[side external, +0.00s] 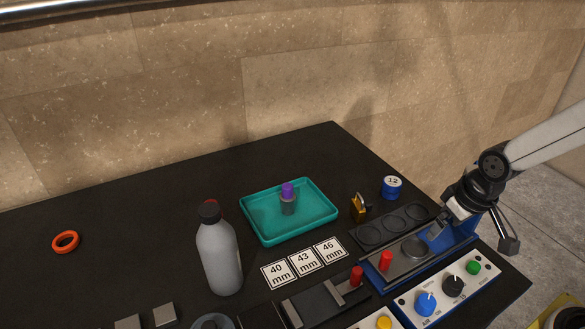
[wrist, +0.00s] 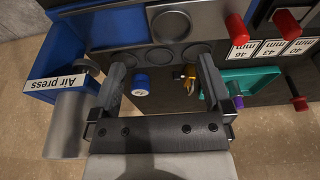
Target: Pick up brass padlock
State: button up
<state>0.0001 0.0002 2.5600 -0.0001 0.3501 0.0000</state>
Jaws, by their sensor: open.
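The brass padlock (side external: 358,207) stands on the black table in the side view, between the teal tray and the blue numbered cylinder.
The blue cylinder marked 12 (side external: 391,187) stands close right of the padlock. The teal tray (side external: 262,236) holds a small purple-capped bottle (side external: 288,203). A panel with round recesses (side external: 369,233) lies in front. A grey bottle (side external: 219,258) stands left. The back left table is mostly clear.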

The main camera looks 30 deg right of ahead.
jog(key=shift+r, duration=0.2)
jog(key=shift+w+v, duration=0.55)
jog(key=shift+v, duration=1.8)
jog(key=w+d+m+y, duration=0.2)
jog(key=w+m+y, duration=1.1)
jog(key=w+m, duration=0.6)
jog(key=m, duration=0.1)
send_near(358, 210)
jog(key=shift+w+a+f, duration=0.25)
jog(key=shift+w+f, duration=0.65)
jog(key=shift+f, duration=0.25)
jog(key=shift+x, duration=1.3)
